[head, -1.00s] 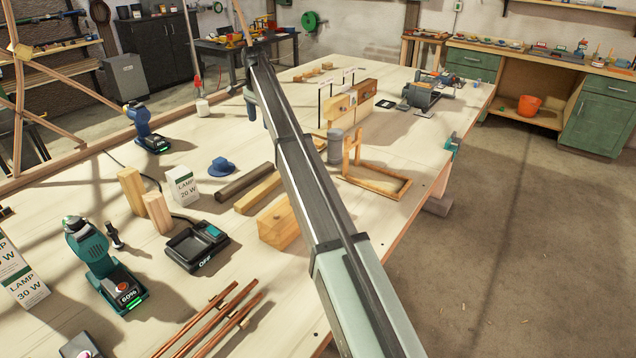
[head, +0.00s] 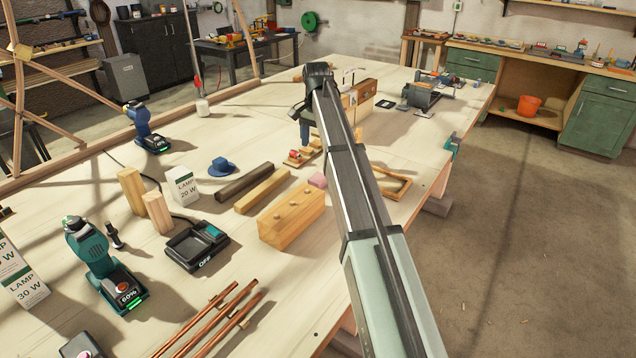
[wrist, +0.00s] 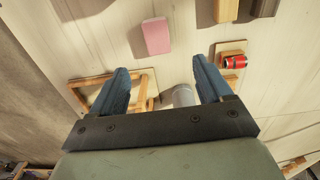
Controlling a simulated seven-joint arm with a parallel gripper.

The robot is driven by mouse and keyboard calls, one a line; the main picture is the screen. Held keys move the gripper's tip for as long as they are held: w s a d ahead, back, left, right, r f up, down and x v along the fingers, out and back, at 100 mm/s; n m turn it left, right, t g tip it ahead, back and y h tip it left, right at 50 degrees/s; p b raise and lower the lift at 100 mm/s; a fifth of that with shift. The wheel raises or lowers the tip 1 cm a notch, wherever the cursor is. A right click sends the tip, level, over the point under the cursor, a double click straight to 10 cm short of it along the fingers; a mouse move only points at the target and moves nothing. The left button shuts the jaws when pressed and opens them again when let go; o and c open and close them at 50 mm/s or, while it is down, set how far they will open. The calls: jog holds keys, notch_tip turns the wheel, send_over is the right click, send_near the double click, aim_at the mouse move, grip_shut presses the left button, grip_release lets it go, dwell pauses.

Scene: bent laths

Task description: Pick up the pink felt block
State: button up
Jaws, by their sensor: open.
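The pink felt block (head: 317,181) lies on the workbench, partly hidden behind my arm in the head view. It stands just beyond the end of a pale wooden block with pegs. In the wrist view the pink felt block (wrist: 156,36) lies whole and clear on the bench, ahead of the fingertips and between their lines. My gripper (wrist: 163,76) is open and empty, with its two blue fingers apart. In the head view my gripper (head: 305,135) hangs above the bench, farther back than the pink block; its fingertips are partly hard to make out.
A red can on a small wooden piece (wrist: 232,61) lies to the right in the wrist view. The pegged wooden block (head: 292,216) and two laths lie close by.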

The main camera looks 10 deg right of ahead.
send_over(318, 177)
notch_tip(318, 177, down, 8)
jog(key=shift+w+a, duration=0.1)
jog(key=shift+a, duration=0.05)
jog(key=shift+f, duration=2.7)
jog(key=shift+c, duration=0.2)
